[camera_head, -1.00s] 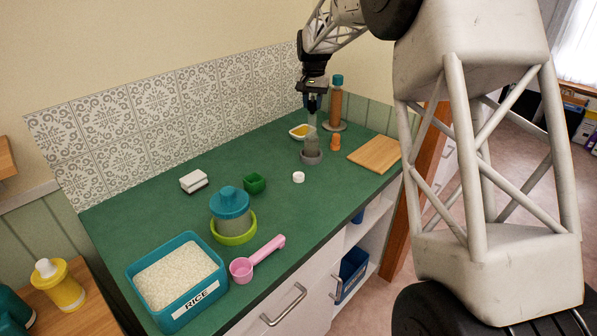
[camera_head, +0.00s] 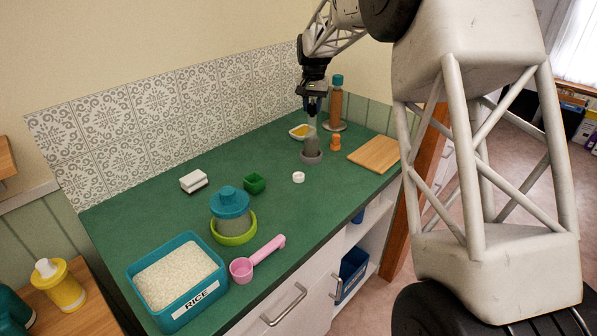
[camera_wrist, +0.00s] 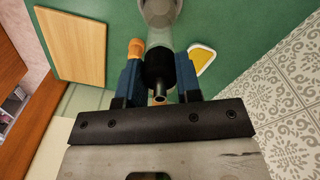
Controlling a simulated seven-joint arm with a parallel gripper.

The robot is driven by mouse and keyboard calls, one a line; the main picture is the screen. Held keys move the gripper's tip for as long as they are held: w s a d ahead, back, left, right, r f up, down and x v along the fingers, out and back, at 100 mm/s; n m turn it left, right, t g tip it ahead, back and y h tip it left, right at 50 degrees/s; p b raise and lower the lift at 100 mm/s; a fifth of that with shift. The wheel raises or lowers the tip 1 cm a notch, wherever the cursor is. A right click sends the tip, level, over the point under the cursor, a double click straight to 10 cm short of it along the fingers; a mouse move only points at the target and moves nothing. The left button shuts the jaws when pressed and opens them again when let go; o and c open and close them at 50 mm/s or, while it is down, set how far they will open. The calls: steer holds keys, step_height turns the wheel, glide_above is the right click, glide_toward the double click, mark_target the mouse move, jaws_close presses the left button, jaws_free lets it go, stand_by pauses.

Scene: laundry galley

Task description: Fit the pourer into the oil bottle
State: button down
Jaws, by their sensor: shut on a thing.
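The oil bottle (camera_head: 311,147) is grey and see-through, and stands upright in a grey ring (camera_head: 312,158) near the back right of the green counter. My gripper (camera_head: 312,106) points down directly above it. In the wrist view my blue fingers (camera_wrist: 158,66) are shut on the pourer (camera_wrist: 159,84), a black stopper with a metal spout pointing towards the camera. The bottle (camera_wrist: 160,10) shows just beyond the pourer, roughly in line with it. The pourer's lower end is hidden, so I cannot tell whether it is in the neck.
An orange shaker (camera_head: 335,144) and a tall brown mill with a teal top (camera_head: 336,103) stand close to the bottle. A yellow-and-white dish (camera_head: 299,132) lies behind left, a wooden board (camera_head: 374,154) right. A white cap (camera_head: 298,177) lies in front. The counter's middle is mostly clear.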

steer(key=shift+f, duration=0.4)
steer(key=c, duration=0.7)
jaws_free()
steer(key=shift+c, duration=0.5)
steer(key=shift+c, duration=1)
steer(key=shift+r, duration=0.1)
steer(key=shift+r, duration=3.4)
